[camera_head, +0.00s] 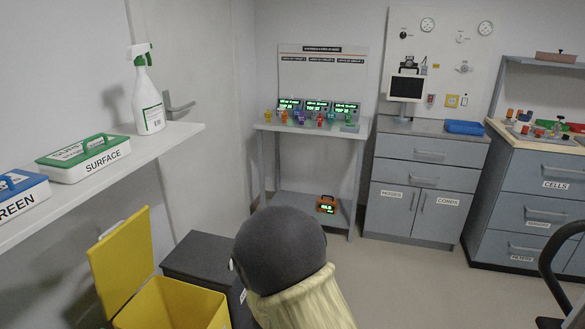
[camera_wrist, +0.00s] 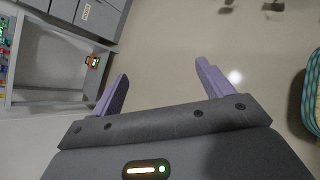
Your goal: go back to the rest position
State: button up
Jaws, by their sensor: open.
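My gripper (camera_wrist: 160,88) shows in the wrist view with its two purple fingers spread apart. Nothing is between the fingers, and pale floor lies beyond them. In the head view, a dark rounded part of my arm fills the bottom middle, and the fingers are hidden there.
An open yellow bin (camera_head: 172,303) and a dark box (camera_head: 200,262) stand beside my arm. A wall shelf (camera_head: 150,143) is at left. A small table (camera_head: 262,127) with colourful items and grey cabinets (camera_head: 415,215) stand at the back. The floor (camera_head: 400,275) at right centre is clear.

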jog(key=s+d+r+m+g+y, duration=0.3)
jog(key=s+d+m, duration=0.1)
jog(key=s+m, duration=0.35)
jog(key=s+d+r+m+g+y, duration=0.2)
jog(key=s+d+r+m+y, duration=0.15)
jog(key=s+m, duration=0.4)
notch_tip(320, 180, up, 27)
jog(key=m+t+y+p, duration=0.1)
jog(key=m+p, duration=0.4)
jog(key=p, duration=2)
jog(key=shift+f, duration=0.2)
jog(key=shift+w+y, duration=0.1)
jog(key=shift+y, duration=0.15)
